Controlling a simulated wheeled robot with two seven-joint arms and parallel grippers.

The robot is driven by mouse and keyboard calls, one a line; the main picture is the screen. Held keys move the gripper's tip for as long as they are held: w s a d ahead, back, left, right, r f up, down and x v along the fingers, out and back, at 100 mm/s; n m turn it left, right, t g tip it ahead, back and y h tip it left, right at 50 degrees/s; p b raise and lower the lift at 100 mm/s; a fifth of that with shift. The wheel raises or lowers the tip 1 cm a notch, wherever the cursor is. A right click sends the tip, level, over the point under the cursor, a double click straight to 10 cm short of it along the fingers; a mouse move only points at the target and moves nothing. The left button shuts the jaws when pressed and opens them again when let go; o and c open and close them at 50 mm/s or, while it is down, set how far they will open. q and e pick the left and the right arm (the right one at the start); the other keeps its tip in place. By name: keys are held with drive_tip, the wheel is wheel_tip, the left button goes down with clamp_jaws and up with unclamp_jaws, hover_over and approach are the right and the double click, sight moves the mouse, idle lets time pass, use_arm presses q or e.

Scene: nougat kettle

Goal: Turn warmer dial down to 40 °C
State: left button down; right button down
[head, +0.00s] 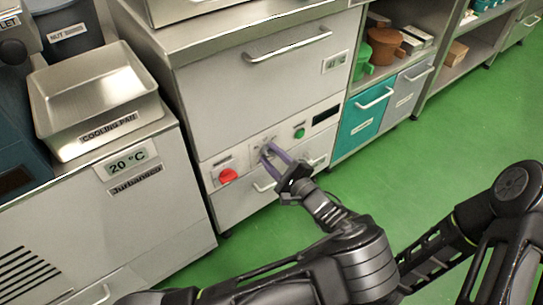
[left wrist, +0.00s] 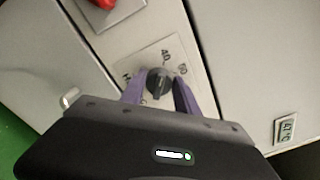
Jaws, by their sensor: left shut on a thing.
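The warmer dial (left wrist: 158,82) is a dark round knob on a pale plate with printed marks around it, one reading 40. Its pointer is too small to read. My left gripper (head: 270,154) reaches the warmer's front panel in the head view, with its purple fingers on the dial. In the left wrist view the fingers (left wrist: 158,92) stand on both sides of the knob, shut on it. In the head view the fingers mostly hide the dial. My right gripper is out of view.
A red knob (head: 228,176) is left of the dial, and a green button (head: 299,133) and dark display (head: 326,115) are right of it. A cooling pan (head: 95,90) stands on the left unit, marked 20 °C. Green floor (head: 440,130) is clear at right.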

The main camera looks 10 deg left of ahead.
use_arm(q)
drive_tip(key=c, duration=0.9)
unclamp_jaws()
drive_tip(key=p+v, duration=0.2)
drive_tip(key=v, duration=0.5)
drive_tip(key=shift+s+d, duration=0.25)
drive_tip(key=shift+d, duration=0.05)
